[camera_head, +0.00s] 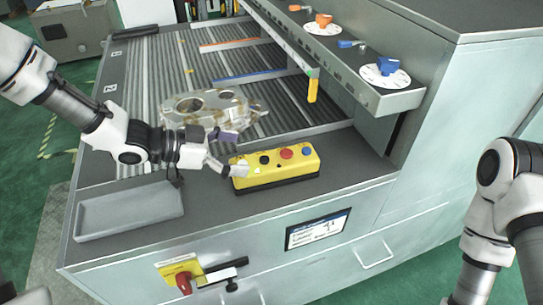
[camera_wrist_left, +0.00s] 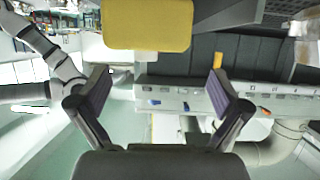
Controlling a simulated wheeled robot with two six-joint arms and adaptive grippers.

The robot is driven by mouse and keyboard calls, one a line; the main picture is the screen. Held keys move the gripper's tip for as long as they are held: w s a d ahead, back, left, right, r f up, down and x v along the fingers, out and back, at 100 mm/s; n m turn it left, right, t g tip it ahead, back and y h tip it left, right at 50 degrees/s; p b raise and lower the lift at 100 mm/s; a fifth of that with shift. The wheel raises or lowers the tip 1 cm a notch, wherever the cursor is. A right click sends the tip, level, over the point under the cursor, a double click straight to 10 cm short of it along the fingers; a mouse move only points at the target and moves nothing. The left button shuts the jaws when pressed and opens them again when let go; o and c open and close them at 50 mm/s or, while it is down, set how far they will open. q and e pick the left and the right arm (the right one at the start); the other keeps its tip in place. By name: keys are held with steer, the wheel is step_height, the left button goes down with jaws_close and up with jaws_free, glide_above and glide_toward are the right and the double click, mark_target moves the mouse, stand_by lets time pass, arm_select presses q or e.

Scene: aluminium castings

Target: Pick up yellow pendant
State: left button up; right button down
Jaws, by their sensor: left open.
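The yellow pendant (camera_head: 275,170) is a long yellow box with black, red and blue buttons on top. It lies on the grey front ledge of the machine. In the left wrist view the yellow pendant (camera_wrist_left: 147,25) shows as a plain yellow block at the top, above the space between the fingers. My left gripper (camera_head: 233,152) is open at the pendant's left end, and its lower finger overlaps that end in the head view. I cannot tell whether they touch. The left wrist view shows the spread fingers (camera_wrist_left: 158,88) with nothing between them. My right gripper is out of view.
A metal casting (camera_head: 212,108) lies on the ribbed bed just behind my left gripper. An empty grey tray (camera_head: 130,210) sits on the ledge at left. A panel with dials (camera_head: 345,62) overhangs at the right. The ledge right of the pendant is clear.

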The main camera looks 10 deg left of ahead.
mark_target(260, 159)
arm_select(q)
steer(key=shift+s+d, duration=0.25)
steer(key=shift+d, duration=0.9)
steer(key=x, duration=0.1)
steer(key=p+x, duration=0.1)
steer(key=x, duration=0.3)
steer(key=shift+w+a+f, duration=0.25)
steer(key=shift+a+f, duration=0.15)
steer(key=shift+d, duration=0.15)
steer(key=shift+s, duration=0.15)
steer(key=shift+s+r, duration=0.1)
steer(key=shift+r, duration=0.05)
steer(key=shift+c, duration=1.3)
steer(key=c, duration=1.4)
